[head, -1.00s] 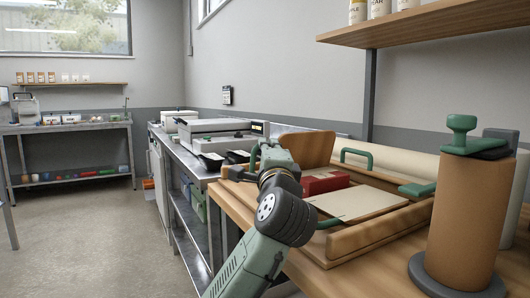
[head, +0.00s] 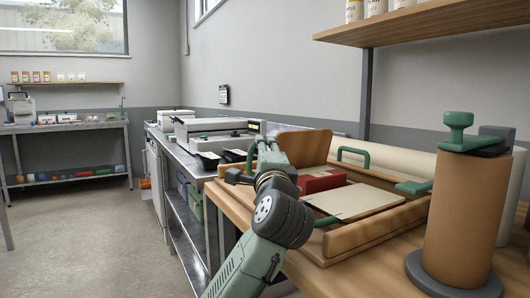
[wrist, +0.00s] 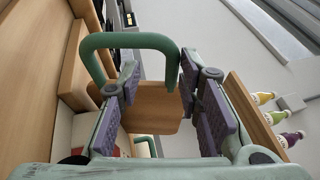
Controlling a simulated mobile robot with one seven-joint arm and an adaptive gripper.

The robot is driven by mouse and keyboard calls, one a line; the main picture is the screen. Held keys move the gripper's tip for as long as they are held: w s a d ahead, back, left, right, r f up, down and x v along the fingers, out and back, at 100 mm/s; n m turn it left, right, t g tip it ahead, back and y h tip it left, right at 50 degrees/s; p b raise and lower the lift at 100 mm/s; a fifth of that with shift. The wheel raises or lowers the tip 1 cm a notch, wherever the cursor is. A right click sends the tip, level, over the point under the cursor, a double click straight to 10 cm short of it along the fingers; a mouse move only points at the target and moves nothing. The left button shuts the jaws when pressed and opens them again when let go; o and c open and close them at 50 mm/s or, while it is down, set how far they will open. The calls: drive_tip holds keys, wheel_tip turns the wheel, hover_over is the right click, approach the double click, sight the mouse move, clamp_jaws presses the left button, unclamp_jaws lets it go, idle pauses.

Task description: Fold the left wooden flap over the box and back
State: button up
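The wooden flap (head: 305,147) stands upright, leaning slightly, at the far left side of a wooden frame. In the wrist view the flap (wrist: 152,105) shows beyond the gap between my fingers. The red box (head: 320,181) lies inside the frame; only a sliver of it shows in the wrist view. My gripper (head: 268,152) is at the frame's left side, partly hidden by my arm. In the wrist view my gripper (wrist: 160,80) is open, its purple-padded fingers apart. A green handle (wrist: 125,40) arches close to the fingers; contact cannot be told.
A cream panel (head: 352,201) lies by the red box, above the wooden frame (head: 375,238). More green handles (head: 415,187) sit around it. A brown paper roll (head: 466,225) stands at the right. A metal bench (head: 180,150) runs behind on the left, with open floor beside it.

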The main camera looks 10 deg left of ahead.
drive_tip(key=shift+r, duration=0.15)
drive_tip(key=shift+s+d, duration=0.1)
drive_tip(key=shift+s, duration=0.05)
drive_tip(key=v, duration=1.1)
drive_tip(key=shift+s+f, duration=0.25)
drive_tip(key=shift+s, duration=0.1)
drive_tip(key=shift+w, duration=0.1)
